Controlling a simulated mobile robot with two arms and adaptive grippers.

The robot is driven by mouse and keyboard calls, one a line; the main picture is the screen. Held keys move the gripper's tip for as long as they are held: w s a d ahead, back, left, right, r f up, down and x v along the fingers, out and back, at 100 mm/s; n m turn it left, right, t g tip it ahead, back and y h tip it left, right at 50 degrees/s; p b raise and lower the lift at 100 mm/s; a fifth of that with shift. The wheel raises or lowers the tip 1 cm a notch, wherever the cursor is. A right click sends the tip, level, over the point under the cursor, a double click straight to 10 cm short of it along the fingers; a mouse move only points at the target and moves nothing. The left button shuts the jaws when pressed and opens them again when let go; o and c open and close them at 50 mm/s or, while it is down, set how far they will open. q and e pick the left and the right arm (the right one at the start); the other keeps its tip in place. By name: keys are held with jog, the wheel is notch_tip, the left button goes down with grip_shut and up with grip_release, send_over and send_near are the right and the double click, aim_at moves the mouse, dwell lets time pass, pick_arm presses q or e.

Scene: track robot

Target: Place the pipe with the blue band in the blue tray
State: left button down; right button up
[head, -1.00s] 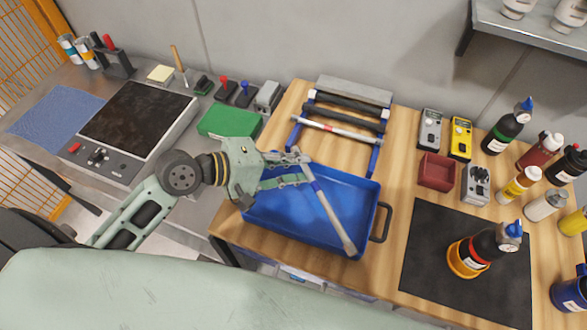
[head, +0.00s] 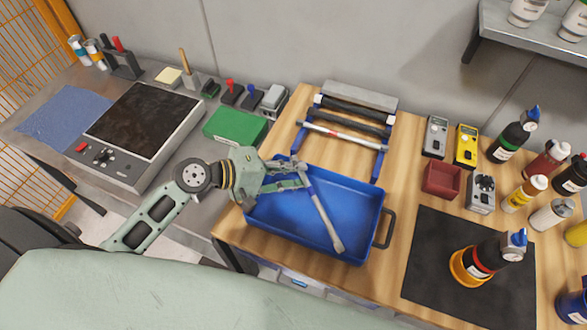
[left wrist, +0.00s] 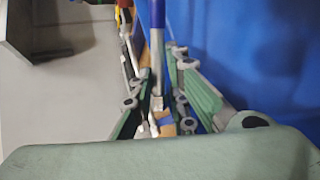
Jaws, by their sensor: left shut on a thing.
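My left gripper (head: 303,179) is shut on a grey pipe (head: 325,218) with a blue band near the held end. The pipe slants down to the right over the inside of the blue tray (head: 360,215). Its far end appears near the tray floor, but I cannot tell whether it touches. In the left wrist view the pipe (left wrist: 157,55) runs between the fingers, with its blue band (left wrist: 157,12) at the top. My right gripper is not in view.
A rack (head: 377,160) with other pipes, one with a red band, stands behind the tray. A red bin (head: 441,180), meters and several bottles are to the right. A green box (head: 236,126) and a hot plate (head: 145,125) are to the left. A dark mat (head: 425,255) is partly bare.

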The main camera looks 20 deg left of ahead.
pick_arm(q)
jog(key=shift+f, duration=0.2)
jog(key=c, duration=1.7)
grip_release()
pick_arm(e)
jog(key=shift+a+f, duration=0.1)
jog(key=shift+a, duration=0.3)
pick_arm(q)
jog(key=shift+r, duration=0.1)
